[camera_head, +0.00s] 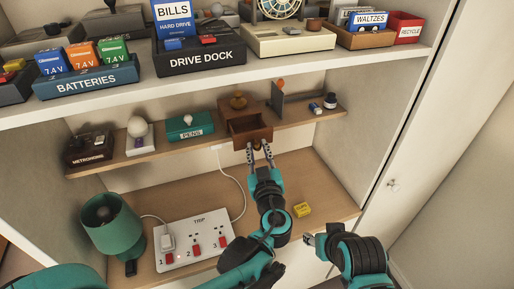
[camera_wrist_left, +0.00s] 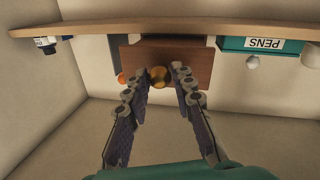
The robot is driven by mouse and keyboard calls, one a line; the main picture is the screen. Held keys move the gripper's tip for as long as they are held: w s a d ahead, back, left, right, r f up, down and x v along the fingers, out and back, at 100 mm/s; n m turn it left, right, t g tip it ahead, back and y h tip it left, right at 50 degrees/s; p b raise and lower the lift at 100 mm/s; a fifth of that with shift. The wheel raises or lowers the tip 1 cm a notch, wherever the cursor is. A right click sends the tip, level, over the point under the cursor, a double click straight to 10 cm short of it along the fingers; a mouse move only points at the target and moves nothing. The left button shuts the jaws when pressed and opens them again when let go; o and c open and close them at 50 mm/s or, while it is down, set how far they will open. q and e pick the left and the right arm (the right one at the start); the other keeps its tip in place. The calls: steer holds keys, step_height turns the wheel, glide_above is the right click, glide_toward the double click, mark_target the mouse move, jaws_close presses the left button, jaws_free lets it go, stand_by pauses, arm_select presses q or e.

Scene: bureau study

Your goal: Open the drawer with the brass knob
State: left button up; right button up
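A small brown wooden drawer (camera_head: 253,136) juts out of its low cabinet (camera_head: 228,107) on the middle shelf, and its dark inside shows from above. Its front also shows in the left wrist view (camera_wrist_left: 190,55), where the picture is upside down. The round brass knob (camera_wrist_left: 158,76) sits on that front. My left gripper (camera_head: 259,150) is at the drawer front. Its two fingers (camera_wrist_left: 154,77) stand apart on either side of the knob, with gaps visible, so it is open. My right gripper (camera_head: 310,240) is low at the right, away from the drawer; its finger opening is unclear.
A teal pens box (camera_head: 190,126), a white bulb stand (camera_head: 139,136) and a metronome (camera_head: 90,149) share the shelf. Below are a power strip (camera_head: 193,242), a green lamp (camera_head: 112,224) and a yellow block (camera_head: 302,209). The upper shelf (camera_head: 330,60) overhangs.

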arm_select(q)
steer(key=o, duration=0.4)
steer(key=shift+o, duration=0.2)
steer(key=shift+s, duration=0.1)
steer(key=s+d, duration=0.1)
steer(key=s, duration=1)
steer(key=shift+s+d, duration=0.2)
steer(key=shift+s, duration=0.2)
steer(key=a+f+m+g+y+b, duration=0.15)
steer(key=a+f+g+b, duration=0.4)
steer(key=a+f, duration=0.9)
steer(key=s+a+f+m+g+h+b, duration=0.2)
steer(key=s+a+f+g+h+b, duration=0.1)
steer(key=s+a+f+g, duration=0.2)
steer(key=shift+s+a+f+h, duration=0.35)
steer(key=shift+s+a+f, duration=0.45)
steer(key=shift+s, duration=1.05)
